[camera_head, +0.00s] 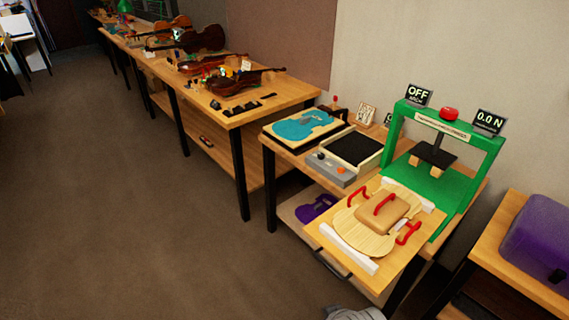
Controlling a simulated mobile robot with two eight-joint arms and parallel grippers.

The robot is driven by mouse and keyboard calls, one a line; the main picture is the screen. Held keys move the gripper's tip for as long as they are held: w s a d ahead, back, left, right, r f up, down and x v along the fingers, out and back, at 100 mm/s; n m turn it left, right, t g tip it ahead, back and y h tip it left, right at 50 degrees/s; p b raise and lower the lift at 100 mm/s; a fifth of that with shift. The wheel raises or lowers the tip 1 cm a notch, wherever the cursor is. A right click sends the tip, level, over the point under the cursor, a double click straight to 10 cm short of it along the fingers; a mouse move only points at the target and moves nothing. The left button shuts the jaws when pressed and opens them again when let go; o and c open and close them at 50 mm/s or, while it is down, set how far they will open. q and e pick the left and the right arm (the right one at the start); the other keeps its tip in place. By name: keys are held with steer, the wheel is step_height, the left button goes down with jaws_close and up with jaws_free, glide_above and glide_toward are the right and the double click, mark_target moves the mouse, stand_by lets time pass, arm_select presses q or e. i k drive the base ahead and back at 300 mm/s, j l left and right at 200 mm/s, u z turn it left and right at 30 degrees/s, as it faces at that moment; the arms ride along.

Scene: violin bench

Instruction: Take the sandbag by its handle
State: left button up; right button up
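The sandbag (372,217) is a tan, rounded block. It lies on a pale violin-shaped plate (358,240) on the wooden pull-out board (325,236) in front of the green press. Its red handle (383,204) stands up on top and is uncovered. Two more red handles, one at the left (357,193) and one at the right (408,233), flank the sandbag on the plate.
The green press frame (397,120) stands behind the board, with an "OFF" sign and a "0.0 N" sign. White strips (347,250) edge the plate. A grey device (334,169) is to the left. A purple case (538,240) is at the right. Open floor (130,220) lies left.

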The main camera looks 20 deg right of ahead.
mark_target(382, 212)
steer(key=l+z, duration=0.75)
steer(key=k+j, duration=0.05)
steer(key=j, duration=0.05)
